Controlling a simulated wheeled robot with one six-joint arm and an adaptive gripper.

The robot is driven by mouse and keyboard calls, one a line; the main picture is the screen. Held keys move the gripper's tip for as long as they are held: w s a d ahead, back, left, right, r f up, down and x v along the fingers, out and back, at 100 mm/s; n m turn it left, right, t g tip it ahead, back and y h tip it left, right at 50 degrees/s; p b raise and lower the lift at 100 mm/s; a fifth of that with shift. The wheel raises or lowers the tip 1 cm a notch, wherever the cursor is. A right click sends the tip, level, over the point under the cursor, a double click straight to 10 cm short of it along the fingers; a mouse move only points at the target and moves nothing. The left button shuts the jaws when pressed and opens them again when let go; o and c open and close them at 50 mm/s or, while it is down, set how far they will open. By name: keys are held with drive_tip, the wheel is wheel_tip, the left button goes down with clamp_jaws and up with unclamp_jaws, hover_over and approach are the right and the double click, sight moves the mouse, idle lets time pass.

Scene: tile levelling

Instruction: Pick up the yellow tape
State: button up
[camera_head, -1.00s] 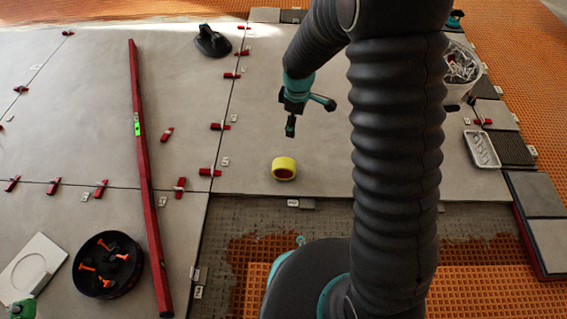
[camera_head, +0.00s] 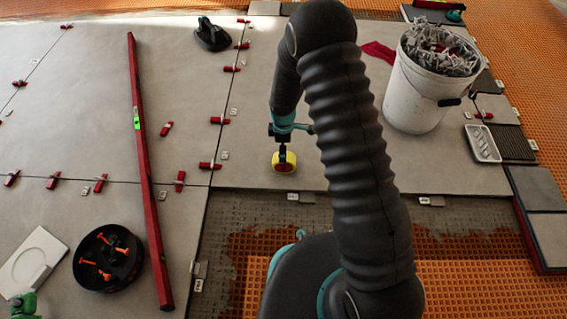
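The yellow tape (camera_head: 285,166) is a small yellow roll with a dark red centre, lying on a grey tile near that tile's front edge. My gripper (camera_head: 283,156) points down right at the tape, and its dark tip overlaps the roll's upper part in the picture. The gripper is small here and seen from behind, so I cannot tell whether its fingers are open or closed on the tape. The tape appears to rest on the tile.
A long red level (camera_head: 147,180) lies to the left, beside a black bowl with orange pieces (camera_head: 108,262). A white bucket of grey clips (camera_head: 415,95) stands at right. A black suction lifter (camera_head: 211,36) sits at the back. Red clips (camera_head: 180,181) line the tile joints.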

drive_tip(key=shift+d+f+b, duration=0.15)
drive_tip(key=shift+f+b, duration=0.3)
drive_tip(key=shift+f, duration=2.45)
drive_tip(key=c, duration=1.1)
